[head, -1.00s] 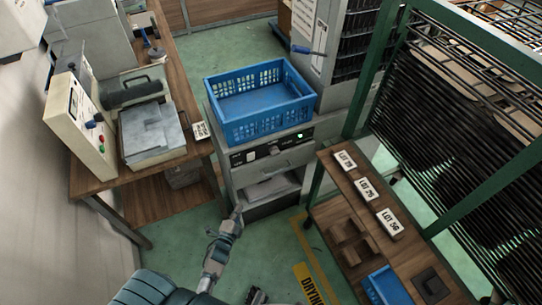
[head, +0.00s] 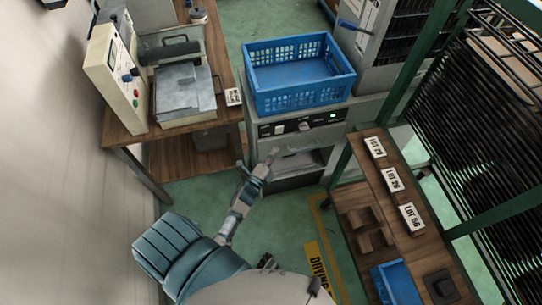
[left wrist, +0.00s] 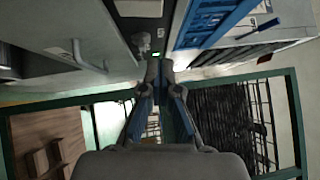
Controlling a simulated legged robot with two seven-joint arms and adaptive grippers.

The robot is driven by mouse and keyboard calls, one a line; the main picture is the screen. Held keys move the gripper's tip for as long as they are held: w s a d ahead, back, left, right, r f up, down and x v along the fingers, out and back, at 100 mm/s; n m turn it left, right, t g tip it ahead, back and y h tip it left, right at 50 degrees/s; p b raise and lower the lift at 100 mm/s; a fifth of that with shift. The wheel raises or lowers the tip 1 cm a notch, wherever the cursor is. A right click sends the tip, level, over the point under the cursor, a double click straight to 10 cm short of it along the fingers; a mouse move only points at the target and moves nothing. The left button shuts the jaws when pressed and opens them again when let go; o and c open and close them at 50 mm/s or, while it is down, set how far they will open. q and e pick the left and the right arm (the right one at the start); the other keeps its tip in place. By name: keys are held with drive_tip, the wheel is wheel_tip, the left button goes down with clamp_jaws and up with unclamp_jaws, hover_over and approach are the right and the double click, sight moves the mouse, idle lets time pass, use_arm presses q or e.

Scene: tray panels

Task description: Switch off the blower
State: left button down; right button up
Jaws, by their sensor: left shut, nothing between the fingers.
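The blower is a grey cabinet (head: 330,140) with a dark control strip (head: 318,121) across its front top. The strip carries a light knob (head: 305,126), a small white switch (head: 279,129) and a lit green lamp (head: 333,115). In the left wrist view the knob (left wrist: 143,42) and the green lamp (left wrist: 156,54) show just beyond the fingertips. My left gripper (head: 271,156) is shut and empty, in front of the cabinet and below the strip in the head view. It also shows in the left wrist view (left wrist: 160,64). My right gripper is not clearly visible.
A blue crate (head: 300,98) sits on the cabinet. A wooden bench with a cream control box (head: 112,75) stands left. A green-framed drying rack (head: 485,120) and a low shelf with lot cards (head: 394,180) stand right. Green floor (head: 205,190) is open between bench and cabinet.

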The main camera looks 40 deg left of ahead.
sight(283, 127)
use_arm(q)
drive_tip(key=w+a, duration=0.1)
drive_tip(key=w, duration=0.1)
drive_tip(key=w+a+r, duration=0.1)
drive_tip(key=w, duration=0.2)
drive_tip(key=w+a, duration=0.1)
drive_tip(key=w, duration=0.2)
drive_tip(key=shift+a+r, duration=0.15)
drive_tip(key=shift+a, duration=0.05)
use_arm(e)
drive_tip(key=shift+w+r, duration=0.1)
drive_tip(key=shift+w, duration=0.1)
